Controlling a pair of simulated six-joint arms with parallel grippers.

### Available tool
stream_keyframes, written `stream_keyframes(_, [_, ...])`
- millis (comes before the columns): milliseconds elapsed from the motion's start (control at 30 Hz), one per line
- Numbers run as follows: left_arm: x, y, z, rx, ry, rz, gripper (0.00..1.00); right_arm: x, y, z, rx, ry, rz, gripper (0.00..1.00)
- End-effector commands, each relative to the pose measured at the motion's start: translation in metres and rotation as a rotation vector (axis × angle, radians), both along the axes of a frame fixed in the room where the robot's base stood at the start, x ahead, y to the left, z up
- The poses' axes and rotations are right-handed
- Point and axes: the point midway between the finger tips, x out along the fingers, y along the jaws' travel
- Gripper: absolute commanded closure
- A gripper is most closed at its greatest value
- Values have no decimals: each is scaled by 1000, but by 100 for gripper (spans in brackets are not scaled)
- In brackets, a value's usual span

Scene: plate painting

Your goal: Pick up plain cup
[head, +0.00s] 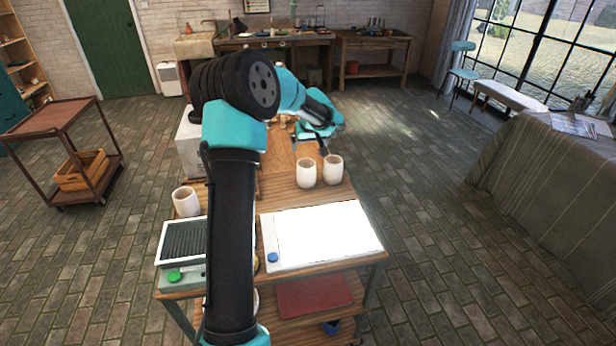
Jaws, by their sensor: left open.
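Two white cups stand upright side by side on the wooden table: one cup (306,174) on the left and another cup (333,170) on the right. A third white cup (186,202) stands at the table's left side, left of my arm. I cannot tell which of them is the plain one, as no decoration shows at this size. My left gripper (309,147) is open, just behind and above the two paired cups, with its fingers pointing down. Nothing shows between its fingers. My left arm hides part of the table's left half. My right gripper is out of view.
A bright white panel (325,236) lies at the table's front, right of a ribbed tray (184,240) with a green button. A pale box (190,145) stands at the back left. A cloth-covered table (545,190) is at the far right, across open floor.

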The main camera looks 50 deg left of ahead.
Motion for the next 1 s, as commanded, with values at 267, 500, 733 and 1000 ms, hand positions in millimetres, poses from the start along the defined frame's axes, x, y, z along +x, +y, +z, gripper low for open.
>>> stream_keyframes(267, [8,14,-43,-2,2,0,0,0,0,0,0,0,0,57])
stream_keyframes(500, [16,28,-80,-1,2,0,0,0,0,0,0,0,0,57])
stream_keyframes(733, [22,36,-104,-1,1,-1,0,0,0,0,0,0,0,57])
stream_keyframes(1000, [22,37,-105,0,0,-1,0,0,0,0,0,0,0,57])
